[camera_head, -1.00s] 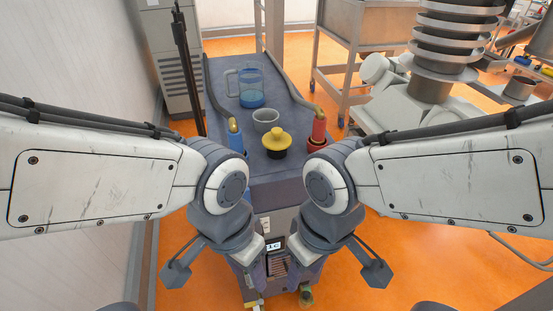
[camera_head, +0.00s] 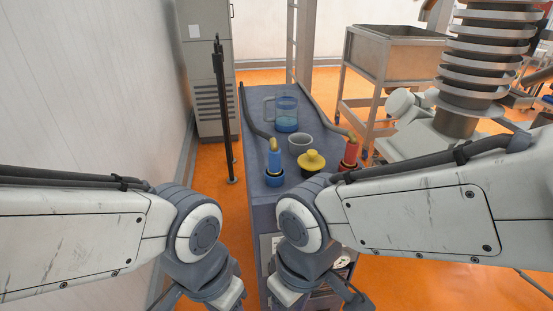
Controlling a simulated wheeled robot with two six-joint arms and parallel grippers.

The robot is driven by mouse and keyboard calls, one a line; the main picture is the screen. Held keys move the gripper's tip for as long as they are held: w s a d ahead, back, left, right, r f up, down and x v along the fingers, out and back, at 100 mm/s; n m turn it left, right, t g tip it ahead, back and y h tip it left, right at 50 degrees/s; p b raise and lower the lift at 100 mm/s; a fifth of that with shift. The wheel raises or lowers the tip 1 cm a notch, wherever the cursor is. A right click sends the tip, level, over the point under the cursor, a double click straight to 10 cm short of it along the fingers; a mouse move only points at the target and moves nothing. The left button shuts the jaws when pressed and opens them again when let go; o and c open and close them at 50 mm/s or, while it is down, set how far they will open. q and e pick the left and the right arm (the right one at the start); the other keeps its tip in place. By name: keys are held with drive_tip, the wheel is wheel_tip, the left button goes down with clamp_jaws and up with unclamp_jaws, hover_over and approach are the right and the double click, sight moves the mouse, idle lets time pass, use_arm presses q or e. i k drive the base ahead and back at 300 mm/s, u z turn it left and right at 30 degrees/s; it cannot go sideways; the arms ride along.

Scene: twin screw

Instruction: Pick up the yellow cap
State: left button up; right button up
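The yellow cap (camera_head: 312,160) has a round knob on top. It sits on a dark round base on the grey-blue cart top, near the cart's front edge. My two arms come in from the left and right and end low in the picture, in front of the cart. The fingertips of both grippers are not clearly seen; they are below or behind the wrist parts. Neither arm touches the cap. My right arm's wrist partly covers the cart's front right area, just below the cap.
On the cart (camera_head: 258,110) stand a grey cup (camera_head: 300,143), a clear jug (camera_head: 287,116) with blue liquid, a blue hose fitting (camera_head: 275,160) and a red one (camera_head: 350,153). A black post (camera_head: 225,110) stands left of the cart. A metal trolley (camera_head: 385,55) stands behind right.

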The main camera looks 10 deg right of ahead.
sight(311, 164)
drive_tip(key=u, duration=0.15)
drive_tip(key=i, duration=0.95)
drive_tip(key=z, duration=0.4)
